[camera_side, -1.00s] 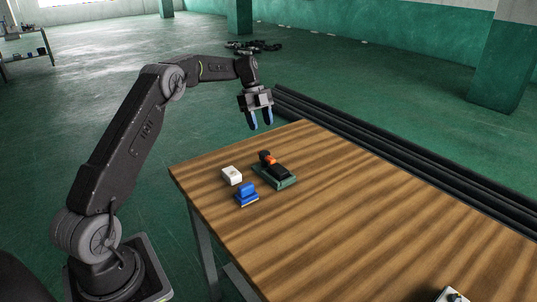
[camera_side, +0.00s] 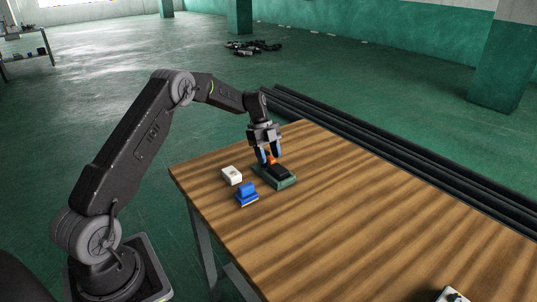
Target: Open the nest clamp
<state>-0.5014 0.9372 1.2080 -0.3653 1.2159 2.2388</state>
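The nest clamp (camera_side: 286,181) is a green base with a black block on it and an orange part (camera_side: 271,160) at its back left end. It sits on the wooden table near the far left corner. My gripper (camera_side: 270,157) points down over that end, with its blue fingertips apart on either side of the orange part. The gap looks about as wide as before, so it appears open. Whether a fingertip touches the orange part is too small to tell. The fingers partly hide that end.
A white block (camera_side: 231,176) and a blue block-like piece (camera_side: 247,194) stand left of the clamp on the table (camera_side: 370,220). A small white item (camera_side: 452,295) lies at the front edge. Dark conveyor rails (camera_side: 400,170) run behind the table. The table's middle is clear.

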